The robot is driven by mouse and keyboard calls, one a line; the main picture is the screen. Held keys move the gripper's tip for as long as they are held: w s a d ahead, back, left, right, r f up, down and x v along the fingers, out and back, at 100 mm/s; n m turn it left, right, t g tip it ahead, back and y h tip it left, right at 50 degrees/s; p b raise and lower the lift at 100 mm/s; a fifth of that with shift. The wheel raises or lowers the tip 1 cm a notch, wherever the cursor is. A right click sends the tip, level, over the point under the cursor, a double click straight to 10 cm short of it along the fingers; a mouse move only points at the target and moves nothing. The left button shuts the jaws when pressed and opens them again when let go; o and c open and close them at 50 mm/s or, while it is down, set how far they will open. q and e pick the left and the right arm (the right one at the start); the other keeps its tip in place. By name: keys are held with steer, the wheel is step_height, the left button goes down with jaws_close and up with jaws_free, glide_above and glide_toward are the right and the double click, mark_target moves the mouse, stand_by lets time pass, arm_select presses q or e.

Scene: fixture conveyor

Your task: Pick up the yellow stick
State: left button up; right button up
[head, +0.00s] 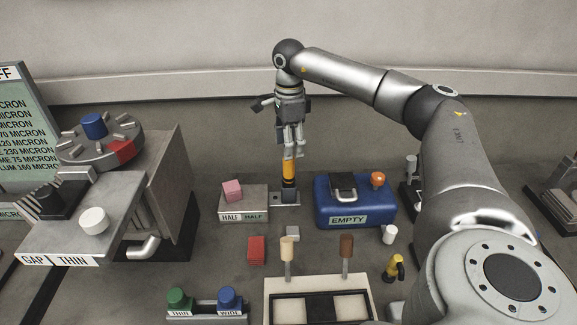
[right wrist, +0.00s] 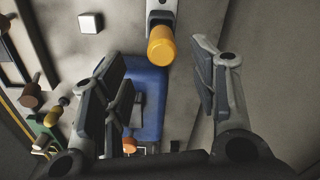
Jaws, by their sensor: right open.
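The yellow stick (head: 289,172) stands upright in a small grey base with a dark band at its lower part, at the back middle of the table. In the right wrist view its rounded orange-yellow end (right wrist: 161,47) lies ahead, between the directions of the two fingers. My right gripper (head: 293,152) points down directly above the stick, its fingertips close to the stick's top. It is open and empty; I cannot tell if a finger touches the stick. My left gripper is not in view.
A blue box (head: 330,212) marked EMPTY stands right of the stick. A grey block (head: 243,213) marked HALF with a pink cube (head: 232,190) stands left. A dial machine (head: 150,200) is farther left. A tray with two handles (head: 275,290) is in front.

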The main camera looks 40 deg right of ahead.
steer(key=shift+f, duration=0.4)
steer(key=p, duration=0.2)
glide_above(289, 178)
steer(key=w+d, duration=0.1)
step_height(289, 178, down, 5)
steer(key=shift+w, duration=0.1)
steer(key=shift+f, duration=0.3)
steer(key=shift+c, duration=0.5)
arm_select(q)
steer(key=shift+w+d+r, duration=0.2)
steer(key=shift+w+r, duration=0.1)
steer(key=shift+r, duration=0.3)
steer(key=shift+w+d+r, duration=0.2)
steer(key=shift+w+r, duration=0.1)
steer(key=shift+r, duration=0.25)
arm_select(e)
steer(key=c, duration=1)
